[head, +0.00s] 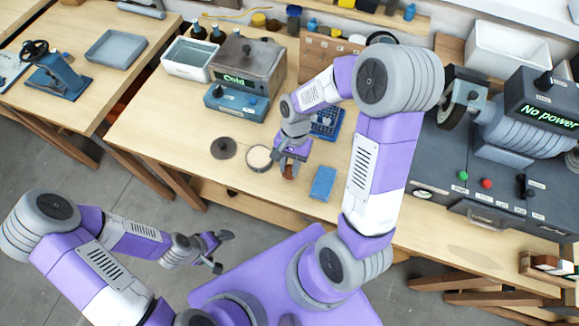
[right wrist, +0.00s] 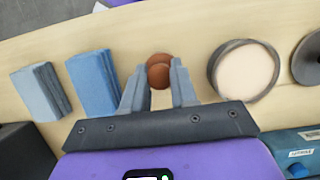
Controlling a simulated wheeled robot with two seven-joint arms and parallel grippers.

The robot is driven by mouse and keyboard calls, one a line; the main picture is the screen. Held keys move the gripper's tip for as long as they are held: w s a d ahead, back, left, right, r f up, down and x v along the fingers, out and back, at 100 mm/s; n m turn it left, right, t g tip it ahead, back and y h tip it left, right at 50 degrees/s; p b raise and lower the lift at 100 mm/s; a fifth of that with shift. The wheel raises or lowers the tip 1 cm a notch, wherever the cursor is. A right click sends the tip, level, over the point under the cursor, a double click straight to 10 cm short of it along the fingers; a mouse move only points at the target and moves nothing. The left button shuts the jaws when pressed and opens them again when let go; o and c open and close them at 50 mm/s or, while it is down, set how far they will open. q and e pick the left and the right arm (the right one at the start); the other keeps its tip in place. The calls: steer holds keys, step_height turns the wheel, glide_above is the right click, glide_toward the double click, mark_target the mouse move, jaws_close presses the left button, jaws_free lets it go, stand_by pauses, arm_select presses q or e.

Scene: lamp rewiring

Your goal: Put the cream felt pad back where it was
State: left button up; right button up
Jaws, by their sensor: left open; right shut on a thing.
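A round cream disc (head: 259,158) with a dark rim lies on the workbench; it looks like the cream felt pad, but I cannot tell whether the rim is part of it. It also shows in the right wrist view (right wrist: 245,70), to the right of my right gripper. My right gripper (head: 289,172) is shut on a reddish-brown rounded knob (right wrist: 158,70), close above or at the bench; whether the knob touches it I cannot tell. What lies under the knob is hidden. My left gripper (head: 217,252) is open and empty, away from the bench over the floor side.
A dark grey disc (head: 223,148) lies left of the cream disc. A blue block (head: 322,183) and a grey-blue block (right wrist: 42,92) lie on the gripper's other side. Behind stand a blue device (head: 236,104), a box marked "Cold" (head: 250,65) and a blue rack (head: 328,122).

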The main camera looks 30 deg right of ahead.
steer(key=shift+f, duration=0.65)
steer(key=shift+w, duration=0.1)
steer(key=shift+f, duration=0.15)
steer(key=o, duration=1)
steer(key=shift+c, duration=0.2)
steer(key=shift+r, duration=0.25)
steer(key=p+v, duration=0.1)
steer(key=v, duration=1.1)
steer(key=shift+p, duration=0.4)
